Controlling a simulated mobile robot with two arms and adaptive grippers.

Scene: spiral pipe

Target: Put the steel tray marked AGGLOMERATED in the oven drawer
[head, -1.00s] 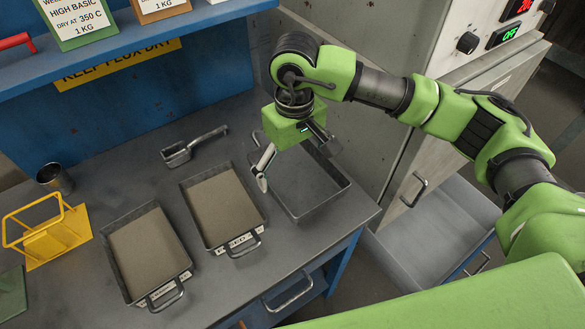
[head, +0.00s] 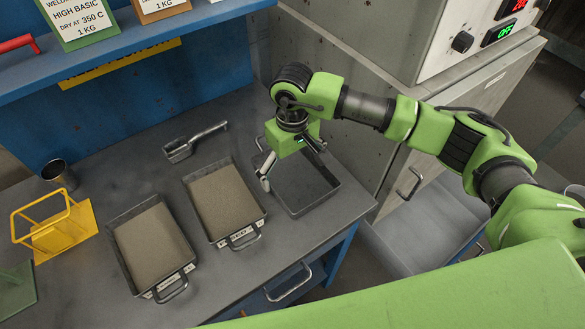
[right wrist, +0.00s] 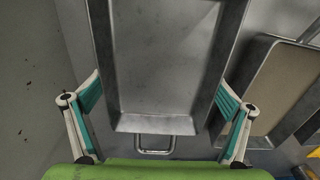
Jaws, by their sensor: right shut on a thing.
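Two steel trays of grey-brown granules stand on the bench: a left tray (head: 152,245) and a middle tray (head: 223,203). Each has a white front label, too small to read surely. An empty steel tray (head: 312,206) lies to their right, near the bench edge. My right gripper (head: 285,172) is over this empty tray and shut on it. In the right wrist view its fingers press the two sides of the empty tray (right wrist: 160,75). The oven drawer (head: 425,235) stands open at the right, below the oven. My left gripper is not seen.
A metal scoop (head: 192,143) lies behind the trays. A steel cup (head: 58,174) and a yellow rack (head: 58,230) stand at the left. A blue shelf with sign cards crosses the back.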

